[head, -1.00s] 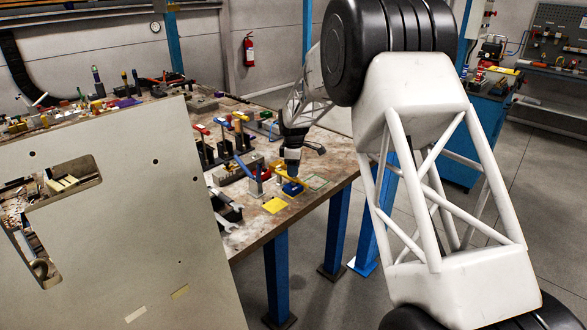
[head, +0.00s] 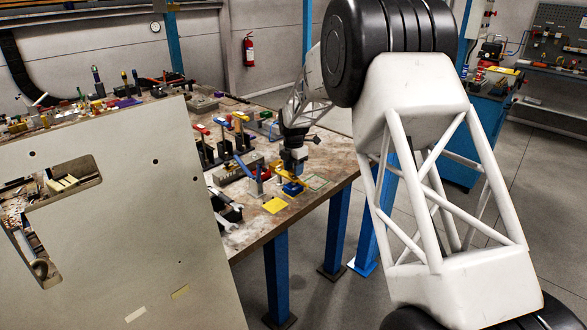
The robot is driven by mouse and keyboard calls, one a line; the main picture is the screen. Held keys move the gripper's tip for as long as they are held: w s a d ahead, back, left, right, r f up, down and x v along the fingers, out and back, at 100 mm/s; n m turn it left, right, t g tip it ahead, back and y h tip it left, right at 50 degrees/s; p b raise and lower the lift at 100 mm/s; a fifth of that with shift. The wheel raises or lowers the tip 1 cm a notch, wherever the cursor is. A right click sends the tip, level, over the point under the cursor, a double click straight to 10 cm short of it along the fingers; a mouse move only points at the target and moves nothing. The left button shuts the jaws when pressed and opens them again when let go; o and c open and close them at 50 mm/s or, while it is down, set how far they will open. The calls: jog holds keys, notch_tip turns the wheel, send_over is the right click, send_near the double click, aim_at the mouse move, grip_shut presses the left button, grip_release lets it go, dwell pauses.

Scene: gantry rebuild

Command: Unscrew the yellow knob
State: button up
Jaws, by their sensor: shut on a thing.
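My gripper (head: 293,174) points down at the near right part of the long workbench. It is shut at a small yellow part over a blue base (head: 292,188), which fits the yellow knob. The knob is small and mostly hidden by the fingers, so its thread and its exact height on the base cannot be made out.
The workbench (head: 262,228) carries a blue upright post, wrenches (head: 226,207) and red, blue and yellow-topped clamps to the left of my gripper. A large pale panel (head: 120,220) blocks the lower left. My white lattice arm fills the right.

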jog(key=shift+s+f+n, duration=0.1)
jog(key=shift+f+n, duration=0.15)
jog(key=shift+n, duration=0.25)
jog(key=o, duration=0.7)
jog(key=shift+o, duration=0.2)
jog(key=shift+r, duration=0.15)
jog(key=shift+r, duration=0.15)
jog(key=shift+r, duration=3.75)
